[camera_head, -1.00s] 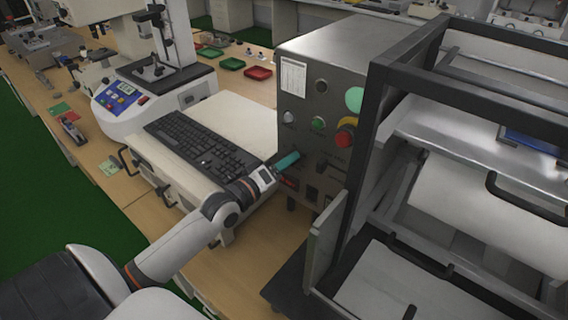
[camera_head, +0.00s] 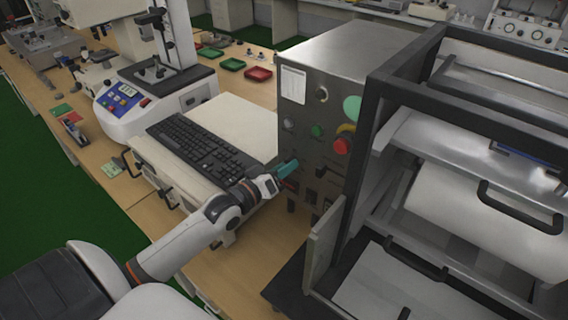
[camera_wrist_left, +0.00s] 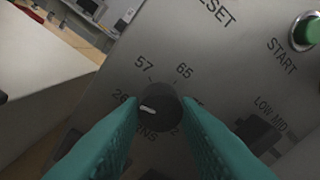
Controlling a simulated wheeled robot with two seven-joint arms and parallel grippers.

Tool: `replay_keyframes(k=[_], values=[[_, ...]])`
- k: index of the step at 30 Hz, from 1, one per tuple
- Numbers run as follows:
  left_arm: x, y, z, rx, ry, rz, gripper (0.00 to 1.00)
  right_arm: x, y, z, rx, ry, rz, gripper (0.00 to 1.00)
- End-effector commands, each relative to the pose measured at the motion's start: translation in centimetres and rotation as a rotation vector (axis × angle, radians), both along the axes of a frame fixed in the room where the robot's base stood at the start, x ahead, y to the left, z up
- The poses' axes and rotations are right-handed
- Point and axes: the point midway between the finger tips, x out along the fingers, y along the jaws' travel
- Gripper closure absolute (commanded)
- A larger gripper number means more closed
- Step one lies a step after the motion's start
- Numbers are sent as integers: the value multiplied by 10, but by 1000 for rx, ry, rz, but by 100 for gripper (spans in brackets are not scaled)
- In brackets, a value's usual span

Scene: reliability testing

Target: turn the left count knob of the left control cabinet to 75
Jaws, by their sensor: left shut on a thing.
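The left control cabinet (camera_head: 328,52) is a grey metal box with buttons and knobs on its front panel. My left gripper (camera_head: 288,168) reaches the lower left of that panel with its teal fingers. In the left wrist view its fingers (camera_wrist_left: 160,106) stand on both sides of a round black knob (camera_wrist_left: 166,107) and are shut on it. The knob's white mark points left, toward the 26 label. The labels 57 and 65 show above it. The fingers cover the labels to the right and part of the lettering below. My right gripper is not in view.
A green START button (camera_wrist_left: 307,32) and a black LOW/MID switch (camera_wrist_left: 257,133) lie to the right of the knob. A black keyboard (camera_head: 200,145) lies left of the cabinet. A dark-framed machine (camera_head: 408,62) stands close at its right.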

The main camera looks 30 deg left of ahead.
Motion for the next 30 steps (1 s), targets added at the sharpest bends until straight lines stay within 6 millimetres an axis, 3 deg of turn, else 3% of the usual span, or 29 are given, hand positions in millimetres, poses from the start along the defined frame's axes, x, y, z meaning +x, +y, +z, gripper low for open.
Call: replay_keyframes(k=[12,30], values=[[0,0,5,395,-32,1,93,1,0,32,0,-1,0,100],[0,0,4,964,-77,2,93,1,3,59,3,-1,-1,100]])
